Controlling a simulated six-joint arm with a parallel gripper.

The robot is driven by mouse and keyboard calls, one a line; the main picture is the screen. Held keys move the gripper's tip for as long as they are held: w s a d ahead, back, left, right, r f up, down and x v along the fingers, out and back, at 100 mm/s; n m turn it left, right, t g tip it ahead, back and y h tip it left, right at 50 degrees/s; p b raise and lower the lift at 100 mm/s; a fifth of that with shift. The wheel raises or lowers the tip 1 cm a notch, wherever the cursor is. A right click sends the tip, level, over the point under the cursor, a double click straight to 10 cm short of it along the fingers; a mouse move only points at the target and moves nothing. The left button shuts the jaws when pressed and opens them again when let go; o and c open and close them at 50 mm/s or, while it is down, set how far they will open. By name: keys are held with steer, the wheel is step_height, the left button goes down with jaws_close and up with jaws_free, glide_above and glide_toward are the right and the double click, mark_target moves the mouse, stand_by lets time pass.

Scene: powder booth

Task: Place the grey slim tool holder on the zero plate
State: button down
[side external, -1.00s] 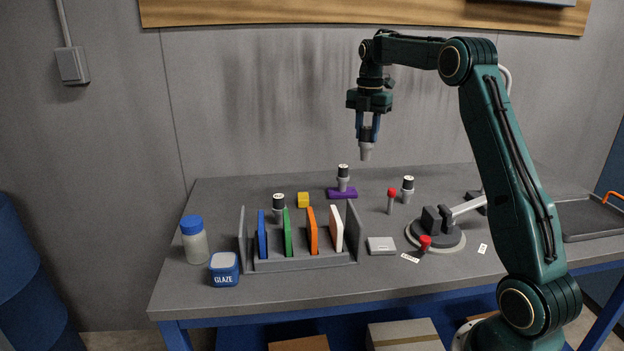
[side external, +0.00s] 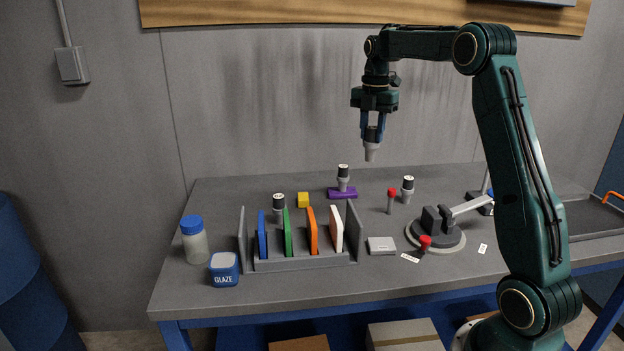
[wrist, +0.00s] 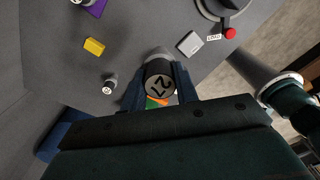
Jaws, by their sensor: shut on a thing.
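My gripper (side external: 373,132) is shut on a grey tapered tool holder (side external: 371,152), held high above the bench with its narrow end down. In the wrist view my gripper (wrist: 158,96) grips this holder (wrist: 157,56), and its dark round top carries a number that looks like 27. A small flat grey plate (side external: 381,245), which may be the zero plate, lies bare on the bench below. It also shows in the wrist view (wrist: 189,43). A small printed label (side external: 410,258) lies between it and the round-based fixture; I cannot read it surely.
A round fixture (side external: 436,236) with a lever and red knob is right of the plate. A yellow block (side external: 303,200), jar (side external: 194,240) and glaze tub (side external: 224,269) stand left.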

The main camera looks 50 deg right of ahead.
steer(key=s+a+r, duration=0.1)
steer(key=s+a, duration=0.5)
steer(key=s, duration=0.3)
steer(key=shift+a, duration=0.35)
step_height(320, 180, down, 16)
steer(key=shift+r, duration=0.15)
steer(key=shift+f, duration=2.1)
steer(key=shift+f, duration=0.2)
steer(key=c, duration=1.1)
jaws_free()
steer(key=shift+r, duration=0.1)
